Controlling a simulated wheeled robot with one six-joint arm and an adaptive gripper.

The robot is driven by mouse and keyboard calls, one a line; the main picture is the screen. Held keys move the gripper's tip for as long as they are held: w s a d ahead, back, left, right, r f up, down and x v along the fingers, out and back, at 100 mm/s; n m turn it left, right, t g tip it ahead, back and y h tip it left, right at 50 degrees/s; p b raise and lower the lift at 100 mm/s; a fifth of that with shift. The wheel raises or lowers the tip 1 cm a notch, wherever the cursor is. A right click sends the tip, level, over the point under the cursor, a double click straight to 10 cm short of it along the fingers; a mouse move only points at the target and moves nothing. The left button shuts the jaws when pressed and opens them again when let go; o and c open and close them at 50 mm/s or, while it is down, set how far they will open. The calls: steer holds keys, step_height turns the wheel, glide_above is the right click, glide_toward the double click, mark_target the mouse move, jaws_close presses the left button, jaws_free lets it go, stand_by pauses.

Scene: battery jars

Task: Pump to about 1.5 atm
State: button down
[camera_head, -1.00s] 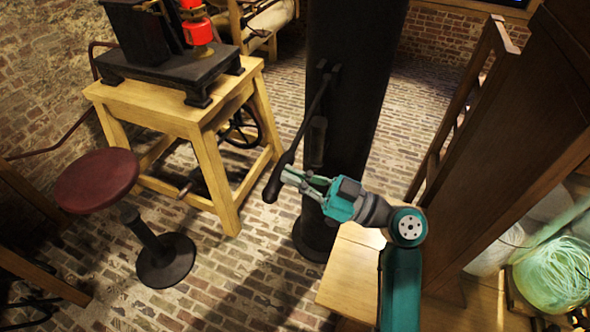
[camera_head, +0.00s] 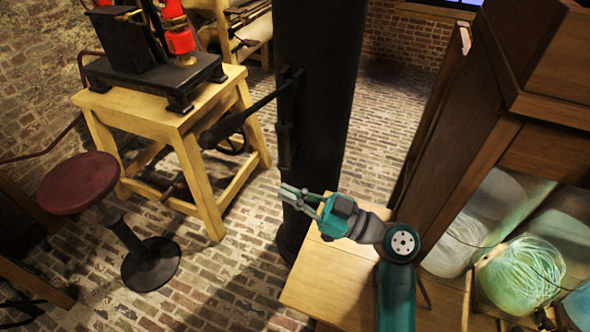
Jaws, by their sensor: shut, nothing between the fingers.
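The pump is a tall black column (camera_head: 318,110) standing in the middle of the view. Its long dark lever (camera_head: 250,112) is hinged on the column and slopes down to the left. My teal gripper (camera_head: 283,193) is shut and empty, pointing left in front of the column's lower part. In the picture it is below and right of the grip end and apart from it. No pressure gauge can be made out.
A wooden stand (camera_head: 135,112) carries a black and red machine (camera_head: 150,45). A round red stool (camera_head: 78,182) stands at the left. A wooden bench top (camera_head: 325,285) lies under my arm. A tall wooden cabinet (camera_head: 480,120) and glass jars (camera_head: 522,270) are at the right. Brick floor is clear between stool and column.

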steer(key=s+d+f+m+t+h, duration=0.2)
steer(key=d+f+m+t+h, duration=0.15)
steer(key=f, duration=0.35)
steer(key=s+d+f+m+t+h, duration=0.2)
steer(key=f+m+h, duration=0.1)
steer(key=f+m, duration=0.3)
steer(key=s+d+f+m+t+h, duration=0.2)
steer(key=s+d+f+m+h, duration=0.2)
steer(key=s+d+f+h, duration=0.5)
steer(key=s+d+f+m+h, duration=0.1)
steer(key=s+d, duration=0.2)
steer(key=s, duration=0.4)
steer(key=s+d+f+m+h, duration=0.1)
steer(key=s+d+m+h, duration=0.1)
steer(key=s, duration=0.4)
steer(key=s+d+r+h, duration=0.1)
steer(key=s+d+r, duration=0.1)
steer(key=s+r, duration=0.6)
steer(key=s+n+t, duration=0.1)
steer(key=s, duration=0.2)
steer(key=shift+s, duration=0.3)
steer(key=shift+w, duration=0.15)
